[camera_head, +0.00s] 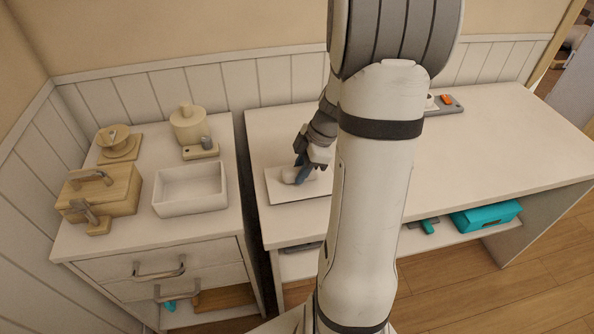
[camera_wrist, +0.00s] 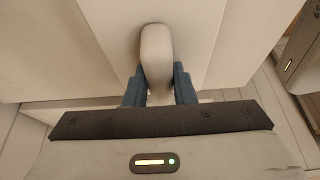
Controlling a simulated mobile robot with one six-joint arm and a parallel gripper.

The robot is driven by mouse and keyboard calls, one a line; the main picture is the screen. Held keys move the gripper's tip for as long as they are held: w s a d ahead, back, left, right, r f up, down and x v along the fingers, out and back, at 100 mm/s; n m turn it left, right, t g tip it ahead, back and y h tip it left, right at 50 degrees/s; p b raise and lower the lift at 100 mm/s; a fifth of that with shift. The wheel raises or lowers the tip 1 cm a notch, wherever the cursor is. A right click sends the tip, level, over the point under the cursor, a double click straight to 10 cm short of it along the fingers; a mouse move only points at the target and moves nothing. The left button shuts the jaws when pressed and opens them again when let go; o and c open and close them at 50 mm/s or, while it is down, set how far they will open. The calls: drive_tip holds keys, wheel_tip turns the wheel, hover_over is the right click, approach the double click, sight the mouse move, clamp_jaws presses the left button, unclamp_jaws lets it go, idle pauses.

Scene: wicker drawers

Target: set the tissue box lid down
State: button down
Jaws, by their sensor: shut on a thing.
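The tissue box lid (camera_head: 284,193) is a flat white panel with a pale rounded handle (camera_wrist: 155,55) on top. It is over the left part of the white table, near the front edge. My gripper (camera_head: 303,174) is above the lid, with its blue fingers shut on the handle from both sides. In the wrist view the gripper (camera_wrist: 158,86) has the handle between its fingers, and the lid (camera_wrist: 112,28) spreads out beneath. The lid looks about level. I cannot tell whether its underside touches the table. My arm hides its right end in the head view.
An open white box (camera_head: 190,188) stands on the left cabinet with a wooden box (camera_head: 99,192), a pale jar (camera_head: 187,126) and a dripper (camera_head: 118,143). A gap separates cabinet and table (camera_head: 480,150). The table's right side is mostly clear. A teal box (camera_head: 486,217) lies below.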

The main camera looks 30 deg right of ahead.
drive_tip(key=shift+f, duration=0.1)
drive_tip(key=c, duration=1.2)
unclamp_jaws()
